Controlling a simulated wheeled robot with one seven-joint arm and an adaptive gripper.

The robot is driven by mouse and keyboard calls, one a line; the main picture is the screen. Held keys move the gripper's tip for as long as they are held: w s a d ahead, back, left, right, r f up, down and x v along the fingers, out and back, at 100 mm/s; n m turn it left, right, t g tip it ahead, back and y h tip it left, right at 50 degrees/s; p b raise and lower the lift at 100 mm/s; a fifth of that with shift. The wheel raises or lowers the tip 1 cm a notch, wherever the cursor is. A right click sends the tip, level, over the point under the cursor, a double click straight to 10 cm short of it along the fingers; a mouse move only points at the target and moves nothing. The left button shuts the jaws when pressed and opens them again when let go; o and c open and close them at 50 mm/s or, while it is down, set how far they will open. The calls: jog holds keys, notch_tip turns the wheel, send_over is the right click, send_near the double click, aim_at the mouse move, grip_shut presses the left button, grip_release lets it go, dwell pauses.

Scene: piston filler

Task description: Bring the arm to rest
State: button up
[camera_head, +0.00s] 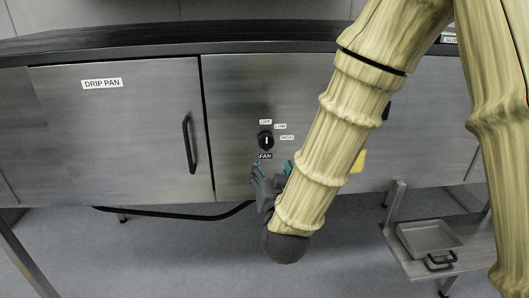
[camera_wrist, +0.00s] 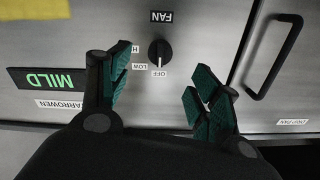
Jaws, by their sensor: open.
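My gripper (camera_head: 271,178) is in front of the steel cabinet front, just below the fan knob (camera_head: 266,141) in the head view. In the wrist view my gripper (camera_wrist: 158,85) has its two teal-padded fingers spread apart, with nothing between them. The black fan knob (camera_wrist: 160,52) shows beyond the fingertips, apart from them. Its white mark points toward the OFF label (camera_wrist: 159,73). My arm hides part of the cabinet front to the right of the knob in the head view.
A drip pan door (camera_head: 120,135) with a black vertical handle (camera_head: 189,144) is left of the knob. A low shelf (camera_head: 405,262) with a metal tray (camera_head: 428,238) stands at lower right. A green MILD label (camera_wrist: 47,80) shows in the wrist view. Floor is open below the cabinet.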

jog(key=s+d+f+g, duration=0.2)
jog(key=s+f+g, duration=0.1)
jog(key=f, duration=0.8)
jog(key=s+d+f+n+g, duration=0.1)
jog(key=s+d+f+g, duration=0.15)
jog(key=f, duration=0.75)
jog(key=s+d+f+g, duration=0.2)
jog(key=s+f+g, duration=0.15)
jog(key=f, duration=0.75)
jog(key=s+d+f+g, duration=0.3)
jog(key=s+f, duration=0.4)
jog(key=s, duration=0.2)
jog(key=s+d+f+n+g+b, duration=0.1)
jog(key=s+d+f+g, duration=0.2)
jog(key=s+f, duration=0.3)
jog(key=s+d+f+g, duration=0.2)
jog(key=s+f, duration=0.5)
jog(key=s, duration=0.6)
jog(key=shift+d+f+g, duration=0.3)
jog(key=shift+d+g, duration=0.1)
jog(key=shift+d, duration=0.1)
jog(key=shift+w, duration=0.1)
